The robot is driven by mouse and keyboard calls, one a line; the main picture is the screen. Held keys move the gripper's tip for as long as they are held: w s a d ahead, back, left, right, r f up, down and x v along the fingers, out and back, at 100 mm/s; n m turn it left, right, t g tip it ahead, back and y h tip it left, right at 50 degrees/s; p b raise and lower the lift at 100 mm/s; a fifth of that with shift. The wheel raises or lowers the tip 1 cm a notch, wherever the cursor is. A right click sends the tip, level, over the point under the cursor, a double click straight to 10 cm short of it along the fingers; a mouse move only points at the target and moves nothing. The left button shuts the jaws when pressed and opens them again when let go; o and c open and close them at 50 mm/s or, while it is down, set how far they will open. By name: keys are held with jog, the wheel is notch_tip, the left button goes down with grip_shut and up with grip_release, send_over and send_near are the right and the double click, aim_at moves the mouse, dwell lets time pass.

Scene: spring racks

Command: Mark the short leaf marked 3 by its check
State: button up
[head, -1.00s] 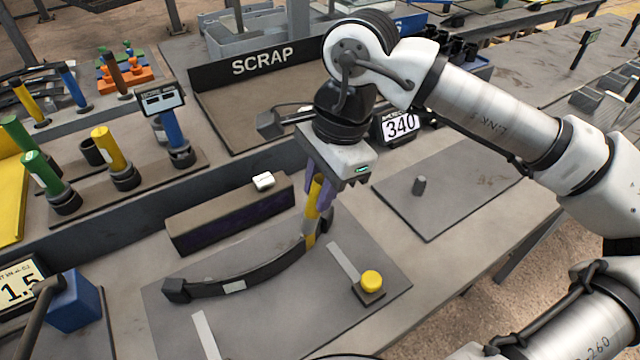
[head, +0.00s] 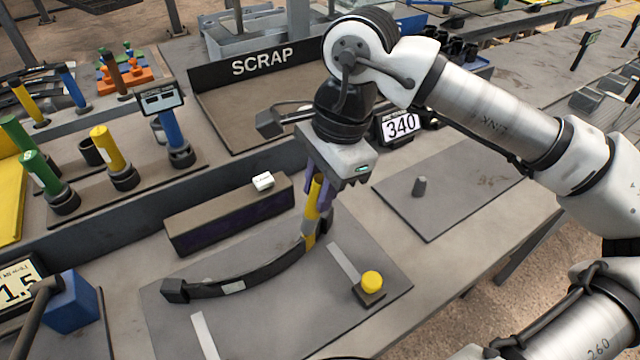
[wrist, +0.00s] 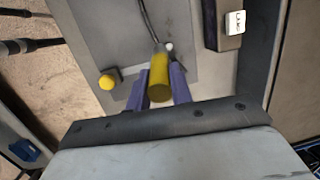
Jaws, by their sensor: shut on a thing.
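My gripper (head: 319,200) is shut on a yellow marker (head: 315,189), held upright with its lower end at the right end of the dark curved leaf (head: 255,277). The marker also shows between the purple fingers in the wrist view (wrist: 159,78). A yellow patch (head: 309,241) shows on the leaf right below the marker. I cannot tell whether the tip touches the leaf. The leaf lies on a grey plate (head: 290,325) and has a pale tag (head: 234,286) that is too small to read.
A yellow button (head: 371,281) stands right of the leaf. A long dark block (head: 225,222) with a white tag (head: 263,181) lies behind it. A display reads 340 (head: 400,125). Green, yellow and blue cylinders (head: 108,150) stand at left. The SCRAP tray (head: 262,62) is at the back.

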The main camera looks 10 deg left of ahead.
dwell(0.4)
jog(key=shift+a+p+v, duration=0.25)
jog(key=shift+p+v, duration=0.4)
jog(key=shift+v, duration=0.5)
jog(key=shift+a+p+v, duration=0.2)
jog(key=shift+p+v, duration=0.5)
jog(key=shift+v, duration=0.45)
jog(key=shift+a+p+v, duration=0.25)
jog(key=shift+p+v, duration=0.4)
jog(key=shift+v, duration=0.45)
jog(key=shift+s+r, duration=0.2)
